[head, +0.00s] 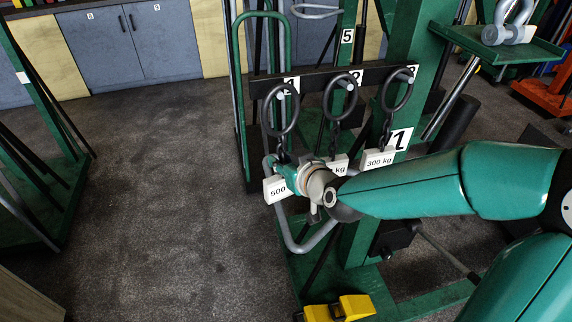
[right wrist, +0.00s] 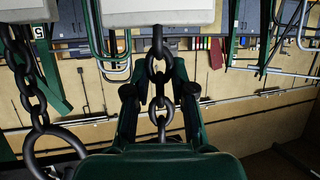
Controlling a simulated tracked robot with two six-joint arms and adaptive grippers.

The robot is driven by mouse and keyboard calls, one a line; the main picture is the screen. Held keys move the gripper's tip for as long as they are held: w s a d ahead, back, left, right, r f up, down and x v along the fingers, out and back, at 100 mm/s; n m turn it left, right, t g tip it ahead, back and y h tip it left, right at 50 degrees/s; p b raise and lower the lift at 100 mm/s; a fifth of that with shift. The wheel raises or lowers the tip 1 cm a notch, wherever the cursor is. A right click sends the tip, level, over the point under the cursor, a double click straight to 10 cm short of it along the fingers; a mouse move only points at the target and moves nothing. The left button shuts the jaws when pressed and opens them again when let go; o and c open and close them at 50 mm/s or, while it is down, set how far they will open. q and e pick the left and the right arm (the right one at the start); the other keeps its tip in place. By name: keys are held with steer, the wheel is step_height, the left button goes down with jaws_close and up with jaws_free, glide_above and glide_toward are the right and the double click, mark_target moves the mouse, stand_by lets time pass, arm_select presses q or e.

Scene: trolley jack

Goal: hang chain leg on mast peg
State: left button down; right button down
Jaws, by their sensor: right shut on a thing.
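My right gripper (head: 288,172) reaches in from the right in front of the mast (head: 410,40). In the right wrist view, its fingers (right wrist: 160,98) are shut on a dark chain leg (right wrist: 157,70), beside a white tag (right wrist: 158,12). In the head view, the tag marked 500 (head: 276,189) is at this gripper. Its ring (head: 270,112) is at the peg marked 1 (head: 281,96); I cannot tell whether the ring rests on it. Two other rings hang by pegs 2 (head: 350,87) and 3 (head: 411,78), with a 300 kg tag (head: 379,159) below the right one.
A yellow block (head: 340,308) stands at the mast's foot. A green shelf (head: 500,46) with a grey shackle (head: 508,28) is at upper right. Green frames stand at left (head: 40,200) and behind the pegs. The carpet (head: 170,190) between is clear.

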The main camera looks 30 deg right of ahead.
steer(key=shift+w+d+f+b, duration=0.15)
steer(key=shift+w+f+b, duration=0.1)
steer(key=shift+w, duration=0.4)
steer(key=shift+w+d+f+b, duration=0.1)
steer(key=shift+w+d+b, duration=0.15)
steer(key=shift+w, duration=0.45)
steer(key=shift+w+d+f+b, duration=0.1)
steer(key=shift+w+f+b, duration=0.15)
steer(key=shift+w, duration=0.4)
steer(key=c, duration=0.9)
jaws_free()
steer(key=v, duration=1.2)
